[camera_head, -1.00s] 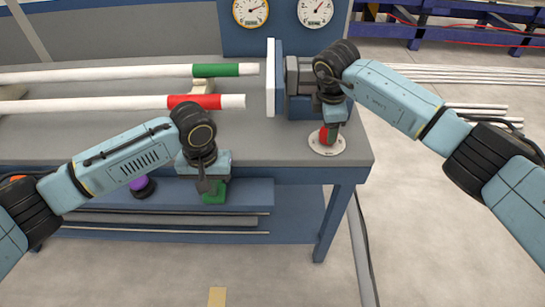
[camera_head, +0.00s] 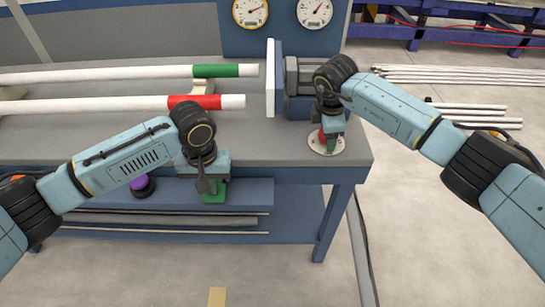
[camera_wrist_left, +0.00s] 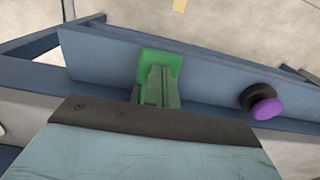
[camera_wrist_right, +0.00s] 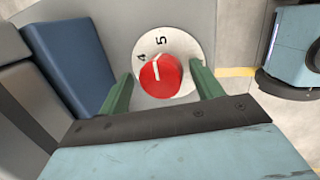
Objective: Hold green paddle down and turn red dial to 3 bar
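The green paddle (camera_head: 214,197) sits at the table's front edge; it also shows in the left wrist view (camera_wrist_left: 168,58). My left gripper (camera_wrist_left: 158,82) has its fingers together, with the tips at the paddle; touch is hard to tell. The red dial (camera_wrist_right: 160,76) sits on a round white plate (camera_wrist_right: 190,50) with 4 and 5 visible; its white mark points up, near the 4 and 5, and other numbers are hidden. My right gripper (camera_head: 330,138) is open, one finger on each side of the dial, with a gap visible at each side.
Two round gauges, one yellow-rimmed (camera_head: 250,11) and one pale (camera_head: 314,11), are on the back panel. Pipes with green (camera_head: 215,70) and red (camera_head: 205,102) bands lie left. A blue-grey block (camera_head: 300,105) stands behind the dial. A purple knob (camera_head: 139,182) is left of the paddle.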

